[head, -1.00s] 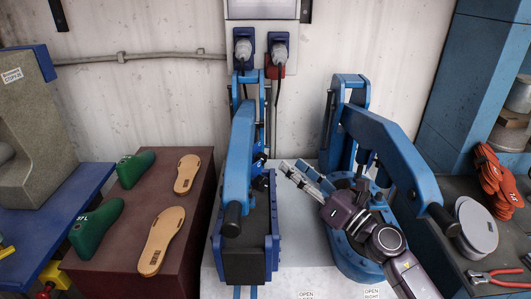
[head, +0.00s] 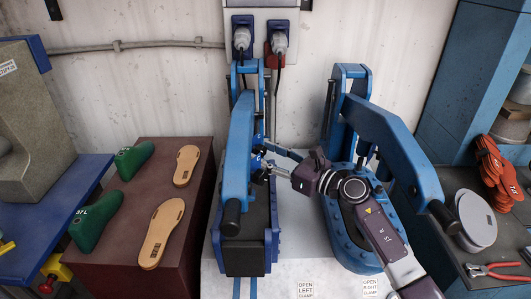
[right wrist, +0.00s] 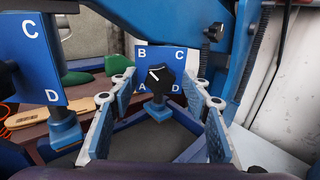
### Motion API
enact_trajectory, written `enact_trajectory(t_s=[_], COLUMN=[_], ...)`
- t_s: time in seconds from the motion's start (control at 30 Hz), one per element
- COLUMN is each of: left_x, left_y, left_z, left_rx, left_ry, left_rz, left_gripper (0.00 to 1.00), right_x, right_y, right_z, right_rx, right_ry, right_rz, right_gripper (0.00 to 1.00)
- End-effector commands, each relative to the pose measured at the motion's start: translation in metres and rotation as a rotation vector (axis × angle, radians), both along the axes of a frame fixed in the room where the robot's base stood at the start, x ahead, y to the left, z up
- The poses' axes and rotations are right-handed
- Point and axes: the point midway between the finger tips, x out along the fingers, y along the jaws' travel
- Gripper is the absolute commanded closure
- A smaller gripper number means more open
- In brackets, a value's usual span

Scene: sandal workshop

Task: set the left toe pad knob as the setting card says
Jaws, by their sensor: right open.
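In the right wrist view a black knob (right wrist: 160,79) with a white pointer line sits on a blue plate (right wrist: 178,56) lettered B, C, A and D. The line slants to the upper left, toward B. My right gripper (right wrist: 168,107) is open, its fingers to either side of the knob and apart from it. In the head view my right gripper (head: 268,160) reaches in beside the left blue press (head: 238,150), and the knobs there are mostly hidden. My left gripper is not in view. I cannot make out a setting card.
A second lettered plate (right wrist: 32,50) with C and D stands close at the left, its knob cut off by the picture edge. The right blue press (head: 390,140) stands behind my right arm. Insoles (head: 162,232) and green lasts (head: 95,221) lie on the brown block.

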Motion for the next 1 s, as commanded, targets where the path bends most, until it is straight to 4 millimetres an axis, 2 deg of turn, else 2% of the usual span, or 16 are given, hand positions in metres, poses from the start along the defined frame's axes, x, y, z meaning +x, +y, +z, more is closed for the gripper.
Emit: enact_trajectory(t_s=[0.2, 0.6, 1.0], left_x=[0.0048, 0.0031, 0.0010], left_y=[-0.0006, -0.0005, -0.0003], left_z=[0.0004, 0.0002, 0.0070], left_rx=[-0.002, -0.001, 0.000], left_ry=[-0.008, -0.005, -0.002], left_rz=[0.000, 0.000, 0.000], left_gripper=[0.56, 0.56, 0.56], right_x=[0.0000, -0.0001, -0.0002], right_y=[0.0004, 0.0001, -0.0002], right_z=[-0.0003, -0.0002, 0.0011], right_rx=[0.000, 0.001, 0.055], right_ry=[0.000, 0.001, 0.070], right_rz=[0.000, 0.000, 0.000], right_gripper=[0.56, 0.98, 0.98])
